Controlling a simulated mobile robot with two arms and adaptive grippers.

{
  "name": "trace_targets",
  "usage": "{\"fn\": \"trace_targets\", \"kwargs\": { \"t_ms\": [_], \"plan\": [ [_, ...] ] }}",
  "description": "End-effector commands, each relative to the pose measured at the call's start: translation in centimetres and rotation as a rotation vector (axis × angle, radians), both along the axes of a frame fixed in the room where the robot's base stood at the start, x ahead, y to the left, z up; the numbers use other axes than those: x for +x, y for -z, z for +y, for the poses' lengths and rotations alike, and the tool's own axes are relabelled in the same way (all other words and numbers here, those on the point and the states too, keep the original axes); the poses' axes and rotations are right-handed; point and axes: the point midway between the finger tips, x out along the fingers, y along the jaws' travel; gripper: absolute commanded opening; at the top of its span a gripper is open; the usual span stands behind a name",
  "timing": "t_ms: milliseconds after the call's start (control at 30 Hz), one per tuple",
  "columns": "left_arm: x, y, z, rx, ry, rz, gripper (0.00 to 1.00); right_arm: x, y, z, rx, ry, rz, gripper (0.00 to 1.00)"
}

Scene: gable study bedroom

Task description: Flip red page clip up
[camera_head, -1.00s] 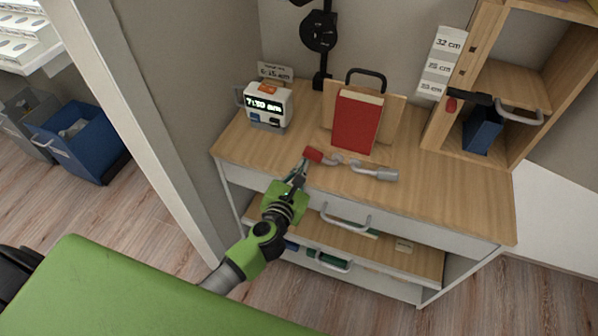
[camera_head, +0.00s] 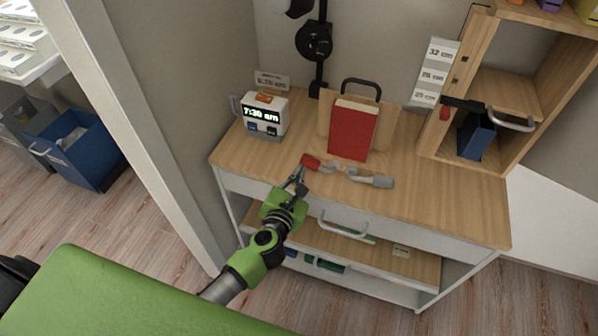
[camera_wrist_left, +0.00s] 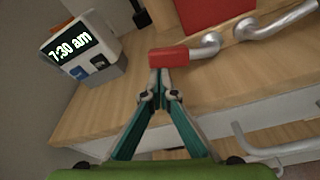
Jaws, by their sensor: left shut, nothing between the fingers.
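The red page clip has a red block tip (camera_head: 310,161) on a bent metal arm. It lies low over the desk top, in front of a red book on a wooden stand (camera_head: 386,128). The red tip also shows in the left wrist view (camera_wrist_left: 168,57). A second clip with a grey tip (camera_head: 377,181) lies to its right, also low. My left gripper (camera_head: 301,174) is shut and empty, its fingertips (camera_wrist_left: 159,75) right at the near side of the red tip. I cannot tell whether they touch it. My right gripper is not in view.
A clock (camera_head: 264,115) reading 7:30 am stands at the desk's left. A wooden shelf (camera_head: 505,85) with a black-and-red lever and a dark blue book stands at the right. The right front of the desk is clear.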

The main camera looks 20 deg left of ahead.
Motion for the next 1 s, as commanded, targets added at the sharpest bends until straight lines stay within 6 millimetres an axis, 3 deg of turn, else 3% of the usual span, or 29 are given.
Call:
{"fn": "trace_targets", "kwargs": {
  "t_ms": [333,600,1000],
  "plan": [
    [0.0,-1.9,-0.4,0.172,0.000,-0.005,0.00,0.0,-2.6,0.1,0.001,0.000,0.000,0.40],
    [0.0,-3.7,-1.3,0.427,0.002,-0.014,0.00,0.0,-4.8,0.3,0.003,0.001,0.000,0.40],
    [-0.1,-5.6,-3.4,0.802,0.001,-0.028,0.00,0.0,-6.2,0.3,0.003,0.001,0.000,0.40]
  ]
}}
